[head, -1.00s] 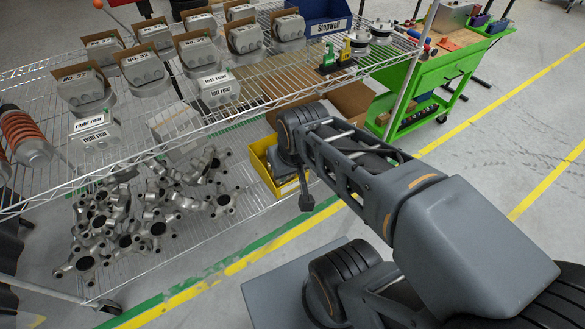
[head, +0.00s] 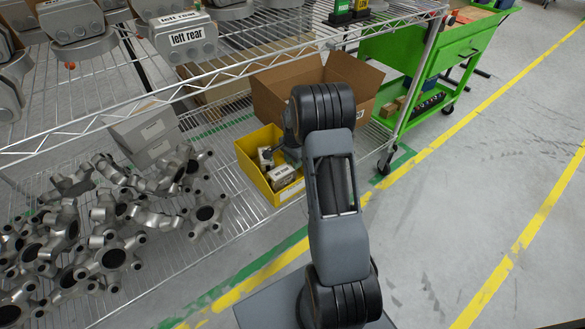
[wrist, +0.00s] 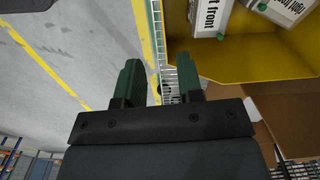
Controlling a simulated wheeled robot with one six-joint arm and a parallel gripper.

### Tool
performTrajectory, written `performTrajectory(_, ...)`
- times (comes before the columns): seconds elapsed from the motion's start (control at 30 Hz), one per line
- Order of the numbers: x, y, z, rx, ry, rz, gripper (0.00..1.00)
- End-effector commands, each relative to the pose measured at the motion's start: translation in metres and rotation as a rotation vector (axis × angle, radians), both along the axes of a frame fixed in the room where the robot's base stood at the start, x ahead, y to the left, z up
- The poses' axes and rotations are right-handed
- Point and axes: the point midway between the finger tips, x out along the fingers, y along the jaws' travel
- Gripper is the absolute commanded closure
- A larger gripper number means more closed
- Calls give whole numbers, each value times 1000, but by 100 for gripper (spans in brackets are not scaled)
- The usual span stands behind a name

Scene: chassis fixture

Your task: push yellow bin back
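The yellow bin (head: 251,171) sits on the lower wire shelf, with small labelled boxes (head: 281,176) inside it. In the wrist view the bin (wrist: 238,62) fills the upper right, and its boxes read "left front" and "right front". My gripper (wrist: 158,78) is open, with its two dark green fingers apart and nothing between them. The bin lies just beyond and to the right of the fingers; I cannot tell whether they touch it. In the head view my arm reaches to the bin's right side and largely hides the gripper.
An open cardboard box (head: 285,88) stands right behind the bin. Metal knuckle castings (head: 110,215) pile up to the left on the lower shelf. The upper wire shelf (head: 225,75) hangs above. A green cart (head: 430,50) stands at the right. The floor in front is clear.

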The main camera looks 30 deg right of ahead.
Motion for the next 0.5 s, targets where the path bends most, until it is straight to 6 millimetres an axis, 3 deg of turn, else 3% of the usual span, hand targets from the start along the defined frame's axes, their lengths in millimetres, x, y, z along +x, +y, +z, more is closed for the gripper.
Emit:
performTrajectory(0.03, 0, -5, -16, 2, 5, -26, 66)
performTrajectory(0.13, 0, -12, -27, 4, 11, -58, 66)
performTrajectory(0.5, -1, -19, -30, 5, 13, -81, 66)
